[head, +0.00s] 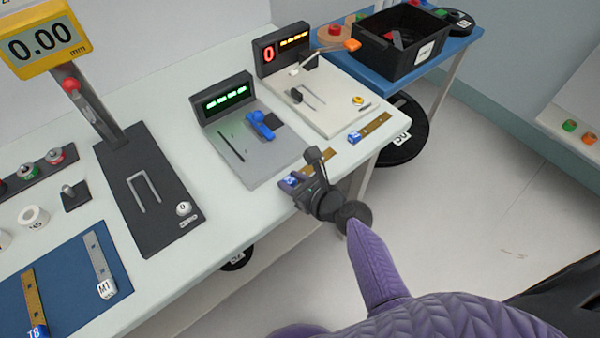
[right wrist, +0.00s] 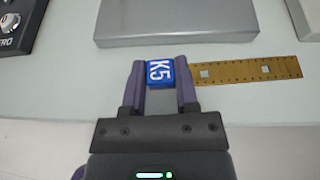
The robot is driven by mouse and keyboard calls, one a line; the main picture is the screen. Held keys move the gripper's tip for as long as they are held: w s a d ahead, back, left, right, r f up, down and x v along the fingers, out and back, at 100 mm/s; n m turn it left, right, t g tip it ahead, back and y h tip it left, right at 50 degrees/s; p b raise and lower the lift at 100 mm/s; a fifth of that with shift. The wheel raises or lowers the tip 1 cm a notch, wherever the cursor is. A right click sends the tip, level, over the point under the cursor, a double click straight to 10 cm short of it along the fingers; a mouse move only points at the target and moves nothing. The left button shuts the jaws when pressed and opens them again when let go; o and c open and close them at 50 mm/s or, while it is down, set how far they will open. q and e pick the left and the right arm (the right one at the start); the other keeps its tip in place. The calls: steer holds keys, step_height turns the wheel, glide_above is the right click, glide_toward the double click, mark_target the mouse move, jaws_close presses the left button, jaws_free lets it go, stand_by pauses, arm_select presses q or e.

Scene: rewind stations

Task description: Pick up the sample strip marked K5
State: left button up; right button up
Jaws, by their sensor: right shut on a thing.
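The sample strip marked K5 (right wrist: 235,71) is a brown, ruler-like strip with a blue end block lettered K5. In the right wrist view its block sits between the two fingers of my right gripper (right wrist: 160,80), which is shut on it. The strip extends to the right and appears to lie on the white table. In the head view my right gripper (head: 306,182) is at the table's front edge. It hides part of the strip, whose blue block (head: 289,180) shows at its left. My left gripper is not in view.
A grey station (head: 245,160) and a cream station (head: 325,108) stand behind the strip. Another brown strip (head: 376,125) with a blue block lies to the right. Strips M1 (head: 98,260) and T8 (head: 34,300) lie on a blue mat (head: 65,285). A black bin (head: 385,52) stands at back right.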

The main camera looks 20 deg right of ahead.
jaws_close()
steer(key=shift+r, duration=0.1)
